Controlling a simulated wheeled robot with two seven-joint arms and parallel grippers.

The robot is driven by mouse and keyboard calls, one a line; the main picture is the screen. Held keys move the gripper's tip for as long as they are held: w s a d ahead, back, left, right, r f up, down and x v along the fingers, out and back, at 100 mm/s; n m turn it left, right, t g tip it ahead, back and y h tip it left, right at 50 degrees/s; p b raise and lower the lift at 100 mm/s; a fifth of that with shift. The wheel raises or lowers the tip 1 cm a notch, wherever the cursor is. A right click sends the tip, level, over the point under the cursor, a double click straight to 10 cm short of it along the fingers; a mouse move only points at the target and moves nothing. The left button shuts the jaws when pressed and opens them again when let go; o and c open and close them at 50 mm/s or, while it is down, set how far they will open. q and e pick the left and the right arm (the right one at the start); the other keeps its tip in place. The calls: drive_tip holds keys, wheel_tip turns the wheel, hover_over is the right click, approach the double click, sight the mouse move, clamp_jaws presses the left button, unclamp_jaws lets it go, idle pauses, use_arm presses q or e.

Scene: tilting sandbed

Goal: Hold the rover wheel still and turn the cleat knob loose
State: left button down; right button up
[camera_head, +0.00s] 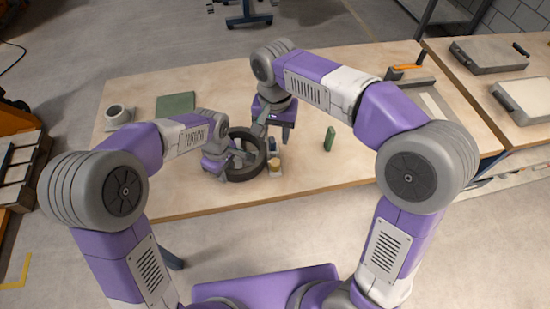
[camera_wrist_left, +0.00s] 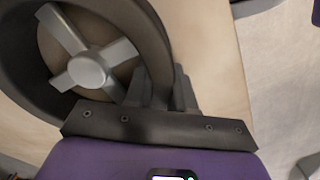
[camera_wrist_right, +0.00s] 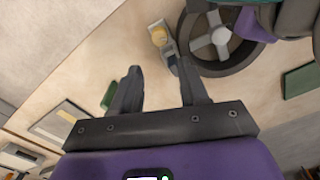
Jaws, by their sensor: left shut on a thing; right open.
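The rover wheel (camera_head: 246,175) lies on the table, a dark ring with a grey hub and spokes. The hub (camera_wrist_left: 87,68) shows in the left wrist view. My left gripper (camera_head: 231,162) is shut on the wheel's rim. A tan, round knob (camera_wrist_right: 158,36), which looks like the cleat knob, sits on a small grey block (camera_wrist_right: 166,55) beside the wheel; the knob also shows in the head view (camera_head: 275,164). My right gripper (camera_wrist_right: 158,68) is open and empty on the far side of the wheel, its fingertips apart from the knob, the right one near the block and rim.
A green block (camera_head: 329,138) stands to the right of the wheel. A green pad (camera_head: 176,103) and a pale round item (camera_head: 118,115) lie at the left. A tray with an orange-handled tool (camera_head: 408,68) is at the back right. The table's front is mostly clear.

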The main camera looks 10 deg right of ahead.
sight(275, 162)
wheel_tip(275, 162, down, 12)
drive_tip(key=shift+r, duration=0.1)
idle(0.4)
drive_tip(key=c, duration=0.8)
drive_tip(key=shift+o, duration=0.2)
drive_tip(key=shift+n, duration=0.3)
drive_tip(key=n, duration=1.2)
drive_tip(key=shift+n, duration=0.3)
